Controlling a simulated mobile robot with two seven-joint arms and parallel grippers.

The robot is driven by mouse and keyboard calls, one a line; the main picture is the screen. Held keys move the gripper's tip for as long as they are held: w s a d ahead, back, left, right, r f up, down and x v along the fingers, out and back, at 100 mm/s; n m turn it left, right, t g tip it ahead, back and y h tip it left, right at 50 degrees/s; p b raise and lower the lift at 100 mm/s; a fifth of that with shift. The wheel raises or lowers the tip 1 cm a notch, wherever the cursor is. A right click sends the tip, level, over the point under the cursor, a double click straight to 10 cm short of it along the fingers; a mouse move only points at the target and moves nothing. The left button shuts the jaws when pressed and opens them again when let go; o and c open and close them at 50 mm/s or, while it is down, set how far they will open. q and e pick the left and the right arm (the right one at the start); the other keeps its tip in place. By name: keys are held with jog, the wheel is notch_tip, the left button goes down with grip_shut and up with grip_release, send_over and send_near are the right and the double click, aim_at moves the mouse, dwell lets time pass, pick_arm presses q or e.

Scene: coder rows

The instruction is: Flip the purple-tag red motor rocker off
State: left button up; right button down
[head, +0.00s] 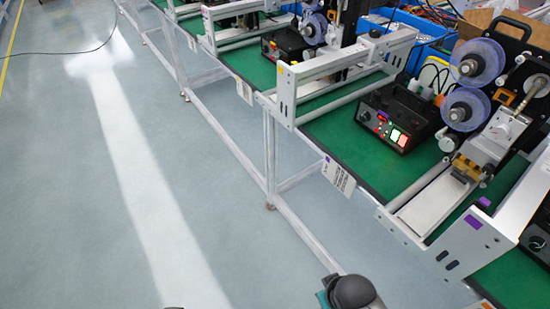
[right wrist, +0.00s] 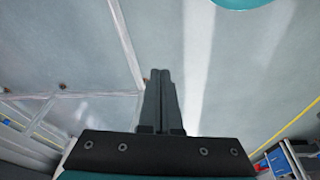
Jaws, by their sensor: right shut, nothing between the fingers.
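A black control box (head: 397,115) sits on the green bench top in the head view. Its front has a small red display and a lit rocker pair, one red (head: 395,134) and one green-white beside it. Whether the red rocker is on or off is too small to tell. A purple tag (head: 473,222) is on the white frame to the right of the box. My right gripper (right wrist: 160,73) is shut and empty over the floor in the right wrist view, away from the box. My left gripper is in neither view.
Blue reels (head: 477,62) stand behind the box at right. A paper label (head: 338,177) hangs at the bench edge.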

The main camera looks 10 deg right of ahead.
pick_arm(q)
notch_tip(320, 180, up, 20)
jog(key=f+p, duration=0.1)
jog(key=p, duration=1.4)
pick_arm(e)
jog(key=w+d+r+h, duration=0.1)
jog(key=w+d+r, duration=0.15)
jog(key=r, duration=1.05)
jog(key=w+d+r+h, duration=0.1)
jog(key=w+r, duration=0.3)
jog(key=r, duration=0.9)
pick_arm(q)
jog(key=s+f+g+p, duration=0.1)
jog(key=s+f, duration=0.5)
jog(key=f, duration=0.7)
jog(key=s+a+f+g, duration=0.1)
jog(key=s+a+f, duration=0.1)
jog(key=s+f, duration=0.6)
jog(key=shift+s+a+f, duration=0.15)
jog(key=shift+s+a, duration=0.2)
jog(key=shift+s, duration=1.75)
pick_arm(e)
jog(key=w+d+f+n+t+h, duration=0.1)
jog(key=w+d+n+h, duration=0.1)
jog(key=w+d+h, duration=0.5)
jog(key=shift+w+d+n, duration=0.3)
jog(key=shift+w+d, duration=2.5)
jog(key=shift+w, duration=2.4)
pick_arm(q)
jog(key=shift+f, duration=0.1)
